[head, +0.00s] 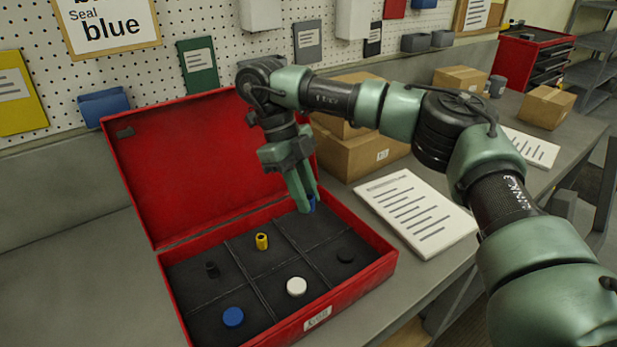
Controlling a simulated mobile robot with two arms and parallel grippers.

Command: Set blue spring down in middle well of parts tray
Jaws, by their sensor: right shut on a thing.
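The parts tray appears to be the open red case (378,272) with a black interior divided into wells in two rows. My right gripper (305,196) points down at the case's back right well, shut on a small blue thing (311,204), likely the blue spring. Its shape is mostly hidden by the fingers, and I cannot tell whether it touches the well floor. The back middle well holds a yellow part (262,241); the front middle well holds a white disc (296,286). My left gripper is not in view.
The raised red lid (200,160) stands behind. Cardboard boxes (358,152) and a printed sheet (418,213) lie to the right.

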